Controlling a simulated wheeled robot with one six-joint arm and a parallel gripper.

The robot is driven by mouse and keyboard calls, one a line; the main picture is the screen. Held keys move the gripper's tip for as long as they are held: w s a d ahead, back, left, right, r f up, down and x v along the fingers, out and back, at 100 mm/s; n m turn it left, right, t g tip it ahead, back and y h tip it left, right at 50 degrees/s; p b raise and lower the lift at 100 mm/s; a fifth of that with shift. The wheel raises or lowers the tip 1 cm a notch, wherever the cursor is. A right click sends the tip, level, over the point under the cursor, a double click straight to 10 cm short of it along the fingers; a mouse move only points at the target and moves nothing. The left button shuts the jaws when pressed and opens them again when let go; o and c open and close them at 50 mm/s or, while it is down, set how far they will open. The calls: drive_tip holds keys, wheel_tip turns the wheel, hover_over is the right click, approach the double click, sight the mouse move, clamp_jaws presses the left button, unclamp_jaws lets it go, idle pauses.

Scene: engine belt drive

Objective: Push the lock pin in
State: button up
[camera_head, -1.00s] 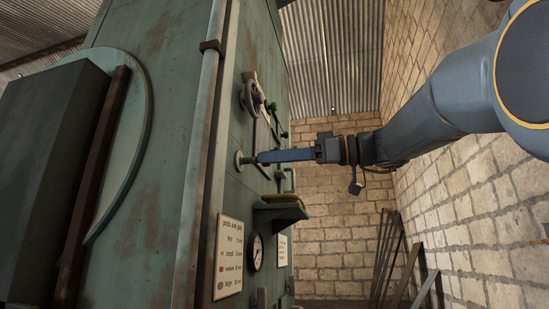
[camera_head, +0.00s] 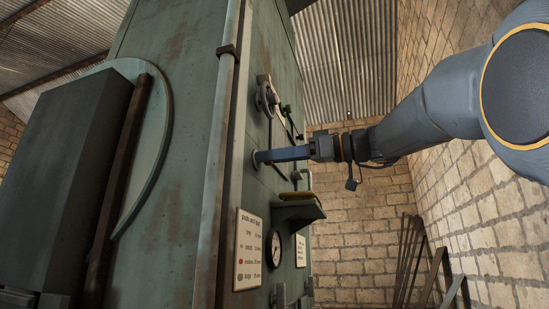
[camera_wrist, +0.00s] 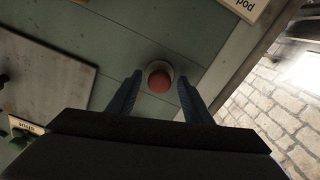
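A round red pin head (camera_wrist: 159,82) in a pale ring sits on the green panel in the wrist view; I take it for the lock pin. My gripper (camera_wrist: 159,78) is open, with one dark blue finger on each side of the red head. Whether the fingers touch it I cannot tell. In the head view my gripper (camera_head: 257,158) reaches left to the green machine wall (camera_head: 190,150), its tips at or very near a round collar. The pin itself is hidden there by the fingers.
Above the gripper is a handwheel (camera_head: 266,97). Below are a shelf (camera_head: 299,211) with a yellow item, a gauge (camera_head: 274,248) and a printed sign (camera_head: 249,250). A brick wall (camera_head: 365,220) stands at right. A "pod" label (camera_wrist: 246,8) shows in the wrist view.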

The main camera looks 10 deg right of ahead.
drive_tip(key=shift+d, duration=0.15)
drive_tip(key=b+v, duration=0.3)
drive_tip(key=v, duration=0.4)
drive_tip(key=shift+s+d, duration=0.25)
drive_tip(key=shift+d, duration=0.05)
idle(1.1)
